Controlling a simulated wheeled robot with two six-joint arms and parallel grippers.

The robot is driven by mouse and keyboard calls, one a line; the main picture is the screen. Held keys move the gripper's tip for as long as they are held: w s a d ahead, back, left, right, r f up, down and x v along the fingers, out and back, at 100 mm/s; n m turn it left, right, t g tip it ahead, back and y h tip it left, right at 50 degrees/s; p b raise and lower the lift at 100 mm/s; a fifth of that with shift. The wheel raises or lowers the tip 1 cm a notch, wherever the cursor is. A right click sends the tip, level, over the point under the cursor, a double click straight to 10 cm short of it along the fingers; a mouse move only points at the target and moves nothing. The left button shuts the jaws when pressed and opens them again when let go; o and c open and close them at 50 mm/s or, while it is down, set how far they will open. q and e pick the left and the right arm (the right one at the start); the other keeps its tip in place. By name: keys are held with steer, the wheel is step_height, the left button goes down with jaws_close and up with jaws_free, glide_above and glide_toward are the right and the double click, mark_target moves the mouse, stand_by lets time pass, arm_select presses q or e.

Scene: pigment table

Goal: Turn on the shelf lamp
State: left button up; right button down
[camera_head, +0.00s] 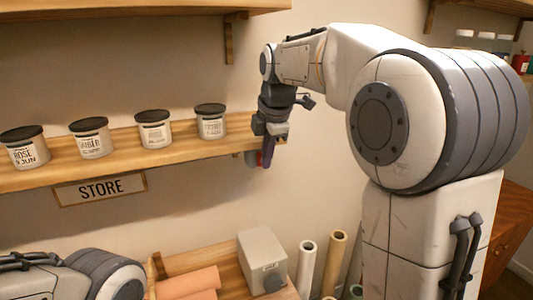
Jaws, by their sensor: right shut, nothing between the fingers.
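My right gripper (267,158) is shut and empty, pointing down at the right end of the wooden shelf (170,152). A small dark and reddish part (252,159) shows beside its fingers at the shelf's end. It is too small and too covered by the gripper to tell what it is or whether they touch. I cannot make out a shelf lamp clearly. Part of my left arm shows at the bottom left, but its gripper is out of view.
Several lidded jars (155,132) stand on the shelf, above a STORE sign (100,188). A grey box with a knob (262,258) sits below, beside upright rolls (335,260) and pinkish rolls (190,284). An upper shelf (130,10) runs above the jars. Open wall lies between the shelves.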

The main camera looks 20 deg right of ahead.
steer(key=shift+f, duration=0.1)
steer(key=shift+w+t+b, duration=0.2)
steer(key=shift+t+b, duration=0.2)
steer(key=shift+b, duration=0.5)
steer(key=shift+r+p, duration=0.75)
steer(key=shift+r, duration=0.15)
steer(key=shift+s, duration=0.1)
